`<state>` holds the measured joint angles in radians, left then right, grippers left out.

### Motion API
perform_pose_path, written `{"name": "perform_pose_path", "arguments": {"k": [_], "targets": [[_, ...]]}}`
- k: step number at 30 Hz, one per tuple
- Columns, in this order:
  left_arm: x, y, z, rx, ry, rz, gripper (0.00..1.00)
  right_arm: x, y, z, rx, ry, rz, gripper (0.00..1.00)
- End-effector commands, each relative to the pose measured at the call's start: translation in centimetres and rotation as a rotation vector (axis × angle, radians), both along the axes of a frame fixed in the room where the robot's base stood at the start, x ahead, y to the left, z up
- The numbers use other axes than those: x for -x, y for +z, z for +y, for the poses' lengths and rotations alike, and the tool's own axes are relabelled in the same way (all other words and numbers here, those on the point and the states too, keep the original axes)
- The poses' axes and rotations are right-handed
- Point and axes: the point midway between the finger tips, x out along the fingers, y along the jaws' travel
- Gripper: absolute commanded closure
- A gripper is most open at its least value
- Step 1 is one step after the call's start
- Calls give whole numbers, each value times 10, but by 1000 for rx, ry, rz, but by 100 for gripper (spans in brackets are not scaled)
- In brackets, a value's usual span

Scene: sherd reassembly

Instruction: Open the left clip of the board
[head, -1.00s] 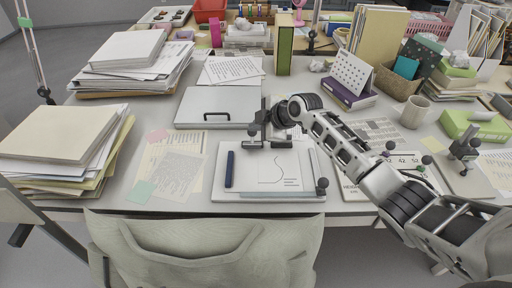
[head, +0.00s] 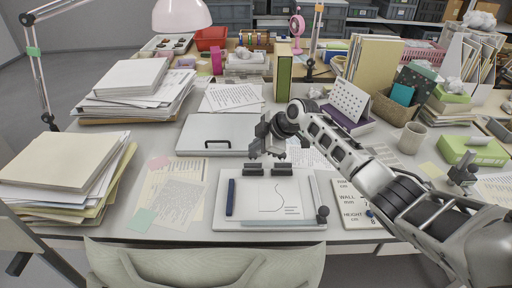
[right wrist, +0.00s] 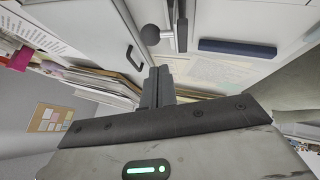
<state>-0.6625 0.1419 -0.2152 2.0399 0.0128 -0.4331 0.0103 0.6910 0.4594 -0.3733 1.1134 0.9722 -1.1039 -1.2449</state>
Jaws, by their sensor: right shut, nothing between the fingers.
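The white board (head: 220,205) lies on the desk with a line-drawn sheet on it. My right gripper (head: 258,153) is above the far edge near the left clip, shut and empty. In the right wrist view, the shut fingertips (right wrist: 158,72) are apart from a dark clip bar (right wrist: 182,27) and a round dark knob (right wrist: 150,34) beside it. The head view does not show clearly whether the left clip is raised. My left gripper is not in view.
A dark blue strip (head: 231,197) lies along the board's left side. A grey case (head: 214,133) with a handle lies behind the board. Paper stacks (head: 62,165) stand at the left. A lettered card (head: 355,207) lies right of the board.

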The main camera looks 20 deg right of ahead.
Motion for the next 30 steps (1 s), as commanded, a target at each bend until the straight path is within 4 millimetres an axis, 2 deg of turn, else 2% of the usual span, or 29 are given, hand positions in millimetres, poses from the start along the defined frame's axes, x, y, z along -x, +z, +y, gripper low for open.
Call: {"name": "perform_pose_path", "arguments": {"k": [11,17,19,24,30], "targets": [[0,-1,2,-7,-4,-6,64,0,1,0,0,-1,-1,100],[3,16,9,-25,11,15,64,-2,50,4,0,-4,-3,100],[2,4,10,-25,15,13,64,1,53,-7,5,-7,-4,100],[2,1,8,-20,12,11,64,10,85,-27,4,-5,-3,100],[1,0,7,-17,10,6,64,17,112,-42,1,-5,-3,100]]}}
